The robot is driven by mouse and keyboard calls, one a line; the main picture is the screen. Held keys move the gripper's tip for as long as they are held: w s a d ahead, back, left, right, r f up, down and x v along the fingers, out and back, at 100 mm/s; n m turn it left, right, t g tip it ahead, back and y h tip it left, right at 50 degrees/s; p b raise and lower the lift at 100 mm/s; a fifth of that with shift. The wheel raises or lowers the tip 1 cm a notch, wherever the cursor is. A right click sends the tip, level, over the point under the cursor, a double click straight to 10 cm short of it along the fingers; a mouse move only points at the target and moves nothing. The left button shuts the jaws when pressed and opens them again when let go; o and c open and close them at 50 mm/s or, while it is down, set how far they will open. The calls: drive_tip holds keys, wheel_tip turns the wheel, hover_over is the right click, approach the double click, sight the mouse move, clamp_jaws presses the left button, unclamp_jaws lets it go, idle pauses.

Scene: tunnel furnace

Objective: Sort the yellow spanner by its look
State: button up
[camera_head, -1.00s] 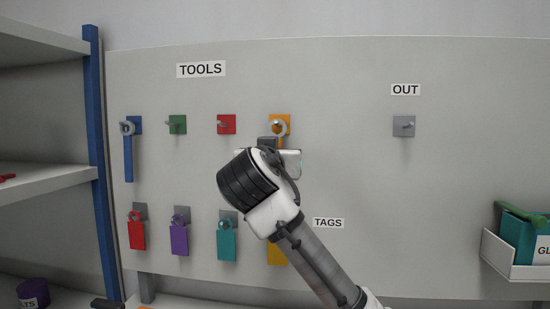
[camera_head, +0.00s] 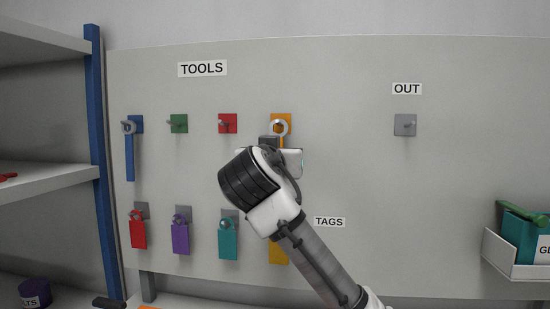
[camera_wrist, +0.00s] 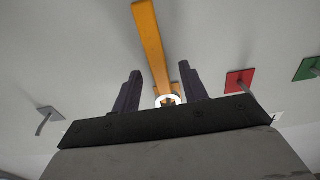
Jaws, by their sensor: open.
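The yellow spanner, orange-yellow in look, hangs by its ring (camera_head: 279,127) on the peg of the orange plate (camera_head: 287,117), rightmost in the TOOLS row. In the head view my arm hides most of its handle. In the wrist view its handle (camera_wrist: 150,40) runs up between the two dark fingers of my gripper (camera_wrist: 160,68), with the pale ring low between them. The jaws are open, one finger on each side, with gaps to the handle. The OUT peg plate (camera_head: 405,125), grey and empty, is further right on the board.
A blue spanner (camera_head: 129,155) hangs at the far left. The green (camera_head: 179,123) and red (camera_head: 228,123) plates have empty pegs. Red, purple and teal tags (camera_head: 228,240) hang below. A shelf with a blue post (camera_head: 95,150) stands left, a bin (camera_head: 515,262) right.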

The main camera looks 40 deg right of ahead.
drive_tip(key=b+v, duration=0.3)
drive_tip(key=v, duration=1)
drive_tip(key=shift+s+a, duration=0.25)
drive_tip(key=shift+s, duration=0.05)
